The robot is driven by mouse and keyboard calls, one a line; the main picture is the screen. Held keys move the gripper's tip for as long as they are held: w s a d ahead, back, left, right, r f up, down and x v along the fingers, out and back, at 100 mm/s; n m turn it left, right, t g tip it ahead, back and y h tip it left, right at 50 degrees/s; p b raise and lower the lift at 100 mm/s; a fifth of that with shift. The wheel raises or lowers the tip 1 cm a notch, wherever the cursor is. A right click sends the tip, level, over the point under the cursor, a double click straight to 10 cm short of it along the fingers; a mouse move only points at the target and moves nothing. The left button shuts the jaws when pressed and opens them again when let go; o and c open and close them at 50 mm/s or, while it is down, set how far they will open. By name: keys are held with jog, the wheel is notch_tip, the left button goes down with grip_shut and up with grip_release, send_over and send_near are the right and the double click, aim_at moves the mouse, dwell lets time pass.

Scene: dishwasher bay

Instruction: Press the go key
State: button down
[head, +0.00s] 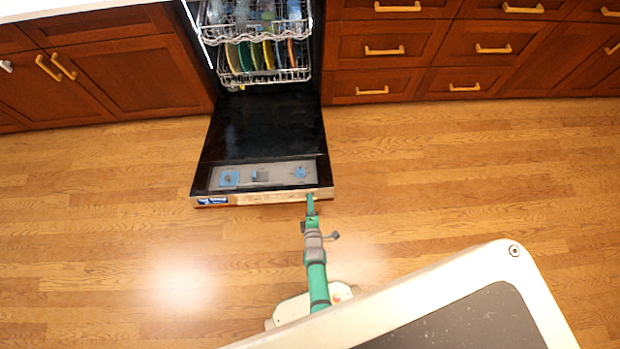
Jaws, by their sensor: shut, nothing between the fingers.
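The dishwasher door (265,130) hangs fully open and lies flat, low over the floor. Its front edge carries a pale control strip (270,198) with small marks along it and a blue label at its left end. The go key is too small to tell apart from the other marks. My gripper (310,196) is shut and empty, with its tip at the right part of the strip. It looks close to or against the strip; I cannot tell whether it touches. The tip hides a little of the strip.
Racks (262,60) with several colourful plates stand inside the dishwasher. Wooden drawers (375,52) flank it on the right and cabinets (130,75) on the left. The wood floor (450,170) is clear on both sides of the door.

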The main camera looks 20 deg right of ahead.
jog(key=v, duration=0.6)
dwell(0.6)
dwell(0.7)
